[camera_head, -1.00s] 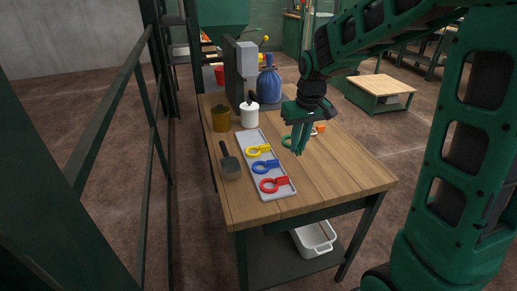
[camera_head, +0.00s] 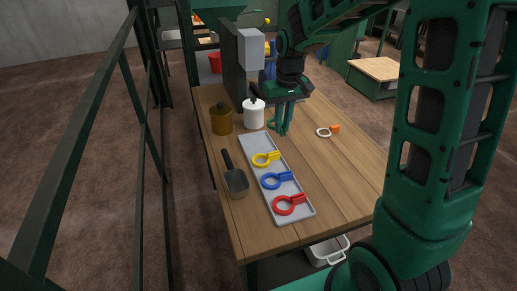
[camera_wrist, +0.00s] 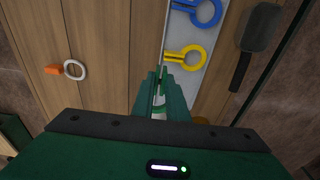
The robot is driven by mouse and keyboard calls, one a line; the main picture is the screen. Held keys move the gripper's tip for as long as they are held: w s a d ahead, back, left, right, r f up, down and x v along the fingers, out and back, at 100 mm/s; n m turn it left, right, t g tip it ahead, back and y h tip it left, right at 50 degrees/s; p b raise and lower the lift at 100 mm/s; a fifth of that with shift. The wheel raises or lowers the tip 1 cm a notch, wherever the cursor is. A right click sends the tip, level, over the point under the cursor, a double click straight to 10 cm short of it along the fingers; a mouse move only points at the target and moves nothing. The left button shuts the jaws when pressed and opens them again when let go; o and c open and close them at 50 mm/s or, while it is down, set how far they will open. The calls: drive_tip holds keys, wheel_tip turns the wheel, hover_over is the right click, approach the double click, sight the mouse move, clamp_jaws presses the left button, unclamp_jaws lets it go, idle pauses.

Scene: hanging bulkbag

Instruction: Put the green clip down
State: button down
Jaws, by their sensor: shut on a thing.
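My gripper (camera_head: 283,131) is shut on the green clip (camera_head: 271,124), whose ring shows to the left of the fingertips in the head view. In the wrist view the clip shows as a thin edge (camera_wrist: 158,84) between the fingers; most of it is hidden. The gripper is by the far end of the grey tray (camera_head: 308,213), to the right of the white jar. I cannot tell whether the clip touches the table. On the tray lie a yellow clip (camera_head: 265,160), a blue clip (camera_head: 276,180) and a red clip (camera_head: 289,205).
A white jar (camera_head: 253,115) and a brown jar (camera_head: 221,121) stand beyond the tray. A metal scoop (camera_head: 236,181) lies left of it. A white ring with an orange piece (camera_head: 327,131) lies to the right.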

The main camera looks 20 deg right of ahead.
drive_tip(key=w+a+f, duration=0.1)
drive_tip(key=a, duration=0.1)
drive_tip(key=w+a+f, duration=0.4)
drive_tip(key=a, duration=0.1)
drive_tip(key=shift+w+f, duration=0.15)
drive_tip(key=shift+f, duration=2.05)
drive_tip(key=c, duration=1.7)
unclamp_jaws()
drive_tip(key=shift+c, duration=0.2)
wheel_tip(320, 180, up, 12)
drive_tip(key=s, duration=0.1)
